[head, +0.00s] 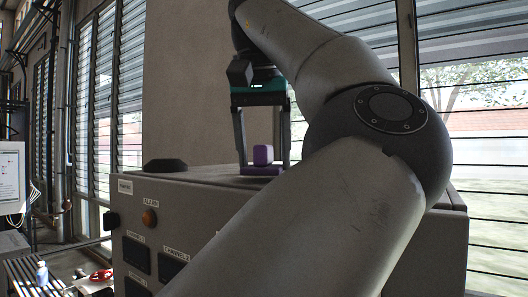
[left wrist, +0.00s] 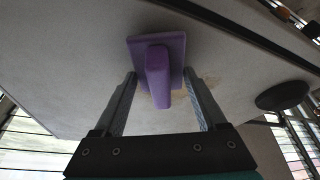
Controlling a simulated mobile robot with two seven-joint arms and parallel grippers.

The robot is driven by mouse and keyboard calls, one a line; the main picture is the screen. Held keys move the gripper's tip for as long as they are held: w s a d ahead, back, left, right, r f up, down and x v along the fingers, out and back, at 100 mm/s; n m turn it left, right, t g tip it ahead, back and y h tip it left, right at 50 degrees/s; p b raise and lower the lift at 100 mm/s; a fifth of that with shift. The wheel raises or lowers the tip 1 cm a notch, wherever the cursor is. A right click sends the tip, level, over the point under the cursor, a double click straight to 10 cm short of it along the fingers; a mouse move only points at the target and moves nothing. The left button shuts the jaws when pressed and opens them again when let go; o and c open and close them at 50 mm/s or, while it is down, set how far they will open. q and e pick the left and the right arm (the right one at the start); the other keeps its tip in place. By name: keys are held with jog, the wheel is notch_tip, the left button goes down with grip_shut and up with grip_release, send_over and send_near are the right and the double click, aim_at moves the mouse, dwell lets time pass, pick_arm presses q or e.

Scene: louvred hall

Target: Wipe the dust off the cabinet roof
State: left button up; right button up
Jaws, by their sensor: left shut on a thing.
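The grey cabinet (head: 205,205) has a flat roof, which fills much of the left wrist view (left wrist: 75,75). A purple wiping tool, a flat pad with an upright block handle (head: 263,155), is on the roof; it also shows in the left wrist view (left wrist: 158,68). Tan dust patches (left wrist: 211,82) show on the roof beside the pad in the left wrist view. My arm hides much of the cabinet in the head view. My right gripper is not in view.
A black dome (head: 165,165) sits on the roof near its left end, apart from the tool. The cabinet front carries an orange alarm lamp (head: 150,217) and dark panels. Louvred windows are behind.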

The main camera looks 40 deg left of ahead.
pick_arm(q)
jog(key=shift+f+b, duration=0.4)
jog(key=shift+f, duration=0.2)
